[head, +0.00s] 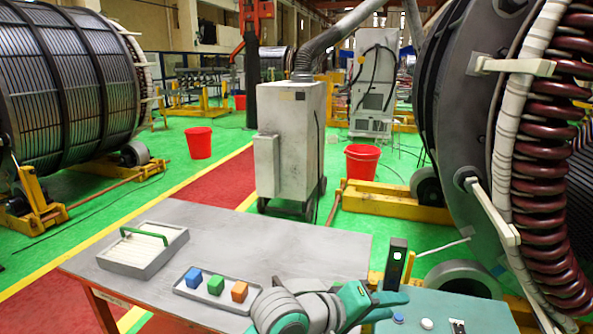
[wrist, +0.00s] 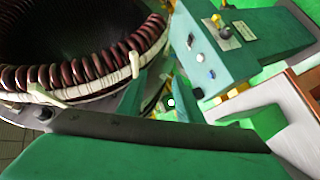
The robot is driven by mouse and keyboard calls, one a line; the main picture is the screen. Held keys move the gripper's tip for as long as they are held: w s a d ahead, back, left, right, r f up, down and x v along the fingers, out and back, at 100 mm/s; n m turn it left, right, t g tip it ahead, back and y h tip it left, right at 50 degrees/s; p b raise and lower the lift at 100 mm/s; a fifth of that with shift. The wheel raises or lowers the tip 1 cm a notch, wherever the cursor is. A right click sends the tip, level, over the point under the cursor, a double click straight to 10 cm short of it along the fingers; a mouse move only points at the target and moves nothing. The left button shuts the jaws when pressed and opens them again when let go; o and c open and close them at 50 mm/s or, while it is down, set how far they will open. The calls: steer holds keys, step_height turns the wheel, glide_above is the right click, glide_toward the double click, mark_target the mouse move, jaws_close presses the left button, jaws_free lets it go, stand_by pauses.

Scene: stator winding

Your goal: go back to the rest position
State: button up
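My gripper (head: 388,300) is at the lower right of the head view, beyond the right end of the grey table (head: 270,239). It is in front of a green control box with buttons (head: 440,312). In the wrist view green and dark parts of my gripper fill the bottom, and the same control box (wrist: 225,45) shows at the upper right. No object shows in my gripper.
A large stator (head: 470,100) with red coils (head: 540,165) stands at right. The table's back middle is clear.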

steer(key=a+f+n+t+y, duration=0.4)
steer(key=f+n+t, duration=0.3)
steer(key=f+t, duration=0.45)
steer(key=s+a+f+n+y, duration=0.1)
steer(key=s+a+f+y, duration=0.5)
steer(key=s+f, duration=0.5)
steer(key=s+a+f+m, duration=0.1)
steer(key=s+a+m, duration=0.2)
steer(key=s, duration=0.5)
steer(key=s+a+f+m+g+y, duration=0.1)
steer(key=s+a+f+m, duration=0.1)
steer(key=s, duration=0.6)
steer(key=s+a+f+m+g+y, duration=0.1)
steer(key=s+a+m, duration=0.2)
steer(key=s, duration=0.5)
steer(key=shift+s+a+f+m, duration=0.3)
steer(key=shift+s+f+m, duration=0.1)
steer(key=shift+m, duration=0.5)
